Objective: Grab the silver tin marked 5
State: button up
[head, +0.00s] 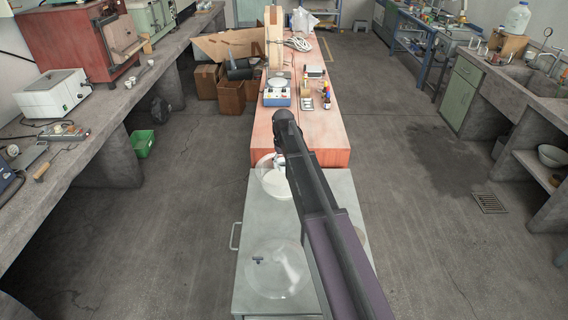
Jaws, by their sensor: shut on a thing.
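I cannot make out a silver tin marked 5 in the head view. My dark arm runs from the lower right up to the middle of the picture and covers part of the grey metal cabinet top (262,217). My gripper does not show; the arm hides what lies behind it. A clear round bowl or dish (265,163) with something white in it stands at the far end of the cabinet top, partly behind the arm. A second clear round vessel (262,283) stands nearer on the same top.
A red-topped bench (270,135) continues beyond the cabinet, with a blue-and-white device (277,97), small bottles (327,97) and a cable. Concrete benches stand left (75,135) and right (520,100). A green bin (143,143) sits on the floor. Open floor lies on both sides.

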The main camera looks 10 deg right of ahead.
jog(key=shift+r+p, duration=1.4)
jog(key=shift+r, duration=0.4)
